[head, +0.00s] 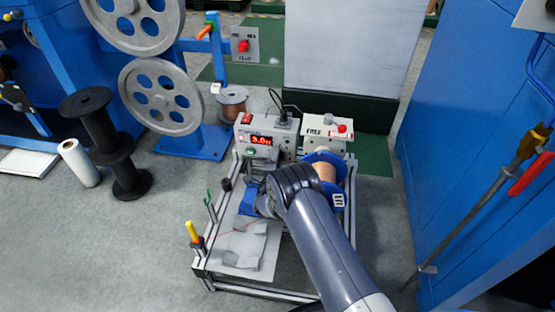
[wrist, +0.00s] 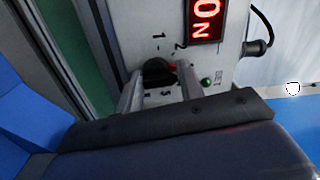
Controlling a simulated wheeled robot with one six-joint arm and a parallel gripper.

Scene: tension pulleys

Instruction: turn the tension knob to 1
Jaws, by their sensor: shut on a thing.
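The black tension knob (wrist: 156,71) sits on the grey front face of the control box, in the wrist view. My gripper (wrist: 159,76) is shut on it, with one finger on each side. A red mark shows at the knob's right side. A printed 1 stands above the knob and a 2 to the upper right; another mark below is partly hidden. In the head view the control box (head: 286,136) stands at the back of the bench, its red display (head: 261,140) reading about 3.0 N. My arm hides the fingertips there.
A green SET button (wrist: 207,81) is close to my right finger. A copper-wire spool with blue flanges (head: 325,172) is right of my arm. A yellow-handled tool (head: 193,232) stands at the bench's front left. A blue cabinet (head: 475,140) bounds the right side.

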